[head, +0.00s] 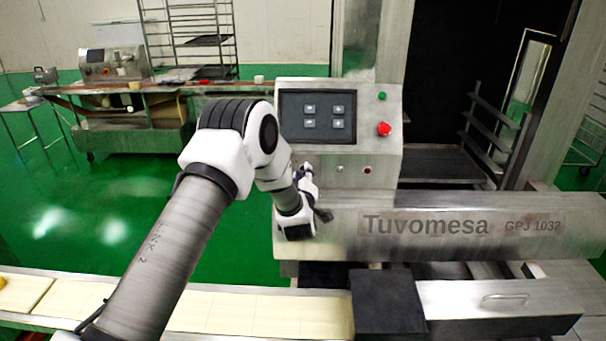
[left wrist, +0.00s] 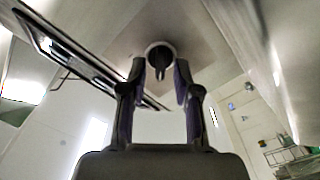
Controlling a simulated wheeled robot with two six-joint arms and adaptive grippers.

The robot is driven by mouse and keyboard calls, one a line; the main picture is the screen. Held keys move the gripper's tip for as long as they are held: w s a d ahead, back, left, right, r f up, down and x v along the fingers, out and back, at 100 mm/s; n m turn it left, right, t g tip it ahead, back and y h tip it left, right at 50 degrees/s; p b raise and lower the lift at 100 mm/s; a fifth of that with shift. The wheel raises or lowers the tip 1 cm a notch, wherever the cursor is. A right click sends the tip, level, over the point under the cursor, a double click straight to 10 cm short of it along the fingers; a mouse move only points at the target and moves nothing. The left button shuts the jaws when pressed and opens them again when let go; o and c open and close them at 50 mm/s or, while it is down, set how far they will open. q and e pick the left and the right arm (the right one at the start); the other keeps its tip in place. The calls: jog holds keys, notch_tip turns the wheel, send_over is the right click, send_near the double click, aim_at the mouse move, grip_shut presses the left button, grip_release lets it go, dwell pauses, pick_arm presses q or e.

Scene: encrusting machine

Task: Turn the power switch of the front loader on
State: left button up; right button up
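The front loader is the steel machine (head: 300,241) marked Tuvomesa, with a control panel (head: 290,128) on top. In the head view my left gripper (head: 303,173) is close against the lower left part of the panel face, and my arm and gripper hide what is there. In the left wrist view a round dark knob with a light rim (left wrist: 160,55), likely the power switch, sits on a metal face just beyond the fingertips. The left gripper (left wrist: 168,72) has its fingers apart, roughly lined up with the knob. Contact cannot be told. My right gripper is not in view.
A red button (head: 384,129) and a green button (head: 382,96) are on the panel's right side, with two small controls (head: 353,169) below. A pale conveyor belt (head: 240,312) runs along the front. Another machine (head: 115,65) and a rack (head: 190,35) stand behind.

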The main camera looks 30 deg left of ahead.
pick_arm(q)
grip_shut()
jog(key=shift+m, duration=0.3)
jog(key=m+b, duration=0.1)
jog(key=m, duration=0.2)
jog(key=shift+d, duration=0.1)
jog(key=m+b, duration=0.1)
jog(key=m, duration=0.4)
jog(key=shift+d, duration=0.1)
jog(key=m, duration=0.4)
jog(key=shift+w+d+m, duration=0.1)
jog(key=shift+w+m, duration=0.05)
jog(key=shift+m, duration=0.15)
jog(key=m+p, duration=0.1)
jog(key=m, duration=0.3)
jog(key=shift+d+m, duration=0.1)
jog(key=shift+m, duration=0.3)
